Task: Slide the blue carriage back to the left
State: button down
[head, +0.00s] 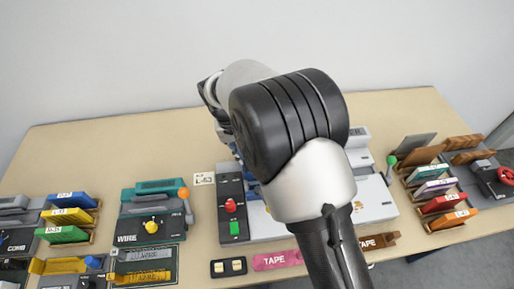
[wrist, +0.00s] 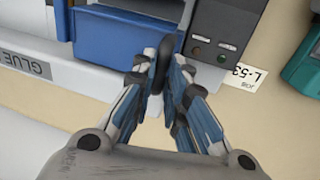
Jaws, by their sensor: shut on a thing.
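The blue carriage (wrist: 112,38) shows in the wrist view on the pale bed of the machine labelled GLUE. It sits close beside the dark control panel (wrist: 228,22), which stands at the left end of the machine in the head view (head: 231,190). My gripper (wrist: 162,78) is shut on the dark handle (wrist: 166,50) at the carriage's side nearest that panel. The fingers lie on both sides of the handle. In the head view my arm hides the gripper and most of the carriage.
An L-53 card (wrist: 243,78) lies on the bench beside the panel. The teal WIRE machine (head: 152,225) stands to the left. A pink TAPE piece (head: 277,260) and a brown one (head: 379,242) lie in front. Racked coloured blocks (head: 445,203) stand at right.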

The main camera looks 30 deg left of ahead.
jog(key=shift+s+a, duration=0.1)
jog(key=shift+a, duration=0.1)
jog(key=c, duration=1.6)
grip_release()
jog(key=shift+s+a, duration=0.1)
notch_tip(320, 180, up, 12)
jog(key=s+a, duration=0.1)
jog(key=shift+a, duration=0.4)
jog(key=shift+s+f, duration=0.1)
